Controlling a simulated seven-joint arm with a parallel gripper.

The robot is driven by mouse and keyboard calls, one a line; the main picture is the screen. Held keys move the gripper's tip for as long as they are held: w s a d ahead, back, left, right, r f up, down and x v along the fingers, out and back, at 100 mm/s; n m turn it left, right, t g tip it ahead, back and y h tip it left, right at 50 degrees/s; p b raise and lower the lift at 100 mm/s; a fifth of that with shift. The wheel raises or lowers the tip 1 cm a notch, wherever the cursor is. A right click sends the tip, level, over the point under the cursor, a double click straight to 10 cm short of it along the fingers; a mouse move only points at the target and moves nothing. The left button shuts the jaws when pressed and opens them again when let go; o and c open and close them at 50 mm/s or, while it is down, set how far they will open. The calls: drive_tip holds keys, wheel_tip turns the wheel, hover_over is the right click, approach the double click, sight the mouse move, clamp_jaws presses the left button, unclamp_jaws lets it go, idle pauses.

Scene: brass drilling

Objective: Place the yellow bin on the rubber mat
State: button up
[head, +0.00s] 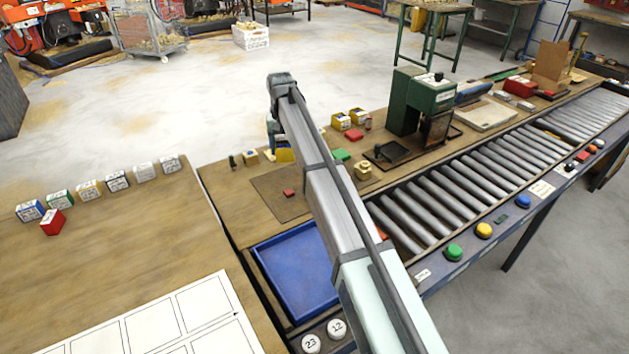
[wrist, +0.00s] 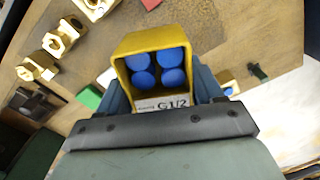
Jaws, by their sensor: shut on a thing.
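The yellow bin (wrist: 157,42) holds several blue round-ended pieces and has a white "G1/2" label. My gripper (wrist: 160,90) is shut on it, with one blue-grey finger on each side. In the head view the yellow bin (head: 285,155) shows partly behind my arm at the far side of the workbench, beside my gripper (head: 274,140). A flat brown square, which looks like the rubber mat (head: 272,187), lies on the bench nearer the camera than the bin. A small red block sits on it, and my arm hides its right part.
A blue tray (head: 295,275) lies in front of the mat. A green block (head: 341,155), a brass fitting (head: 362,170) and two yellow bins (head: 341,121) stand right of my arm. A green machine (head: 420,100) and roller conveyor (head: 480,175) lie farther right.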

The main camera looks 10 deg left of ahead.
sight(293, 174)
drive_tip(key=shift+w+d+f+n, duration=0.15)
drive_tip(key=shift+w+f+n, duration=0.65)
drive_tip(key=shift+f, duration=1.05)
drive_tip(key=shift+w+d+f+n, duration=0.15)
drive_tip(key=shift+w+f+n, duration=0.65)
drive_tip(key=shift+f, duration=1.05)
drive_tip(key=shift+w+d+f+n, duration=0.15)
drive_tip(key=shift+w+f+n, duration=0.65)
drive_tip(key=shift+f, duration=1.05)
drive_tip(key=shift+s+f, duration=0.1)
drive_tip(key=o, duration=1.1)
wheel_tip(293, 174, up, 12)
drive_tip(key=shift+r, duration=0.15)
